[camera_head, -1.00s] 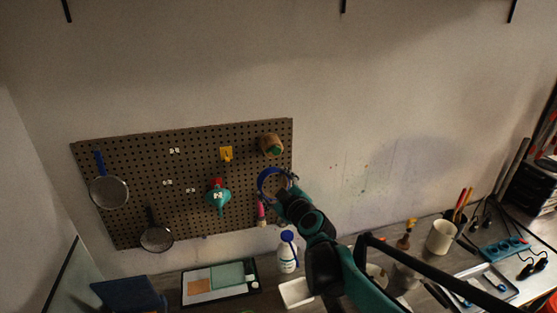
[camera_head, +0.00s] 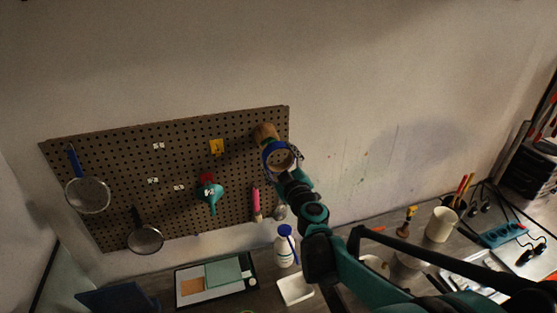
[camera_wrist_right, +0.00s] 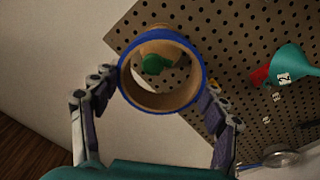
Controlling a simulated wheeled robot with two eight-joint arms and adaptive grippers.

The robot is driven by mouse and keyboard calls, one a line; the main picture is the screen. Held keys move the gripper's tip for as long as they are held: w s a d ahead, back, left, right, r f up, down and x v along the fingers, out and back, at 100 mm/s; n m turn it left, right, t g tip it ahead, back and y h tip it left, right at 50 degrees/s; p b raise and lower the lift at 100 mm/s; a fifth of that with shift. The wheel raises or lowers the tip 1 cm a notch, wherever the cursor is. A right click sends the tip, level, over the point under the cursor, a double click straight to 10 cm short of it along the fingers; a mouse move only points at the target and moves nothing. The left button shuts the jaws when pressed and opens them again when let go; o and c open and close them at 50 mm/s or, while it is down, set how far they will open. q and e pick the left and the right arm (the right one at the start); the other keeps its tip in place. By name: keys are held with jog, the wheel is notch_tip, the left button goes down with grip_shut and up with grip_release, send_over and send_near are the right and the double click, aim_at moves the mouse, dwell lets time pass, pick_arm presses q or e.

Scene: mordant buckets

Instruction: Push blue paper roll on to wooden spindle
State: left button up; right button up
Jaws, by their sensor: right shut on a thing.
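The blue paper roll (camera_head: 266,158) is a short ring with a blue outer face and a brown cardboard inside. My right gripper (camera_head: 282,162) is shut on it, with one finger on each side of the roll in the right wrist view (camera_wrist_right: 160,99). The wooden spindle (camera_head: 263,131) sticks out from the pegboard near its upper right corner. In the head view the roll overlaps the spindle's lower right. In the wrist view a green part (camera_wrist_right: 155,65) of the spindle shows through the roll's opening, above centre. I cannot tell whether they touch. My left gripper is not in view.
The pegboard (camera_head: 120,165) also holds a yellow hook (camera_head: 216,147), a teal funnel (camera_head: 209,191), a pink-handled tool (camera_head: 255,200) and two strainers. Below, the bench carries a white bottle (camera_head: 284,248) and a white tray (camera_head: 296,289). The wall to the right is bare.

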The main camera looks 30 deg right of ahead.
aim_at(267, 139)
jog(key=shift+w+d, duration=0.1)
jog(key=shift+w, duration=0.5)
jog(key=shift+b+x, duration=0.7)
jog(key=shift+x, duration=1.55)
jog(key=shift+w+b, duration=0.15)
jog(key=shift+b, duration=0.15)
jog(key=shift+w+d, duration=0.1)
jog(key=shift+w, duration=0.25)
jog(key=shift+b+x, duration=0.6)
jog(key=shift+x, duration=2.2)
jog(key=o, duration=1.3)
